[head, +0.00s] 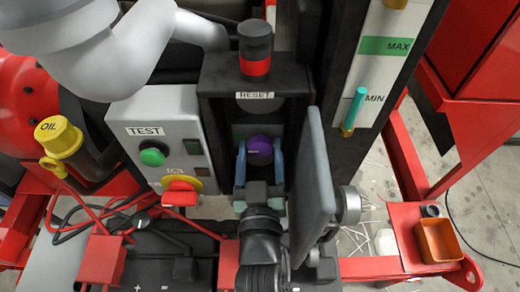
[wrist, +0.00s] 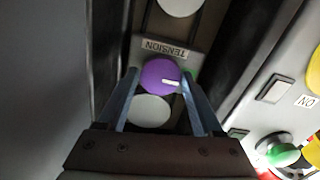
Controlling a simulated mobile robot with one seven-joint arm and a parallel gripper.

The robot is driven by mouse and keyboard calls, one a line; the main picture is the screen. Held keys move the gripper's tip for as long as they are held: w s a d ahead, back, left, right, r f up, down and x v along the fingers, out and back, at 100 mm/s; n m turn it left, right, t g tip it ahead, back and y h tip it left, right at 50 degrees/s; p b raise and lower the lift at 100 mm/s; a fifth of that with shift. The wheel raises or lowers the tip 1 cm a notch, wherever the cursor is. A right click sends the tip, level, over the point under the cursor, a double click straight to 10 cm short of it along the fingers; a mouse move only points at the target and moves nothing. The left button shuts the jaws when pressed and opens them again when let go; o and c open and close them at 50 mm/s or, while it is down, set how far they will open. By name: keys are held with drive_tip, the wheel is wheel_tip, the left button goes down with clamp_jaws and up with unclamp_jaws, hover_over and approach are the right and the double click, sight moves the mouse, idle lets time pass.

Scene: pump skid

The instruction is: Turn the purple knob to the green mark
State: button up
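The purple knob (wrist: 160,76) sits on a dark recessed panel beside an upside-down TENSION label (wrist: 165,48) in the wrist view. Its white pointer line points right and slightly down. The green mark (wrist: 189,76) shows just right of the knob, partly hidden by a finger. In the head view the purple knob (head: 260,151) is between the fingertips. My gripper (wrist: 159,78) has one blue finger on each side of the knob, with a small gap visible at the left finger. The fingers look open around it; contact on the right is unclear.
A RESET panel (head: 254,95) with a black-and-red beacon (head: 255,48) is above the knob. A dark grey panel (head: 312,185) rises close at right.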

drive_tip(key=shift+o, duration=1.2)
drive_tip(key=s+b, duration=0.2)
drive_tip(key=s, duration=1.1)
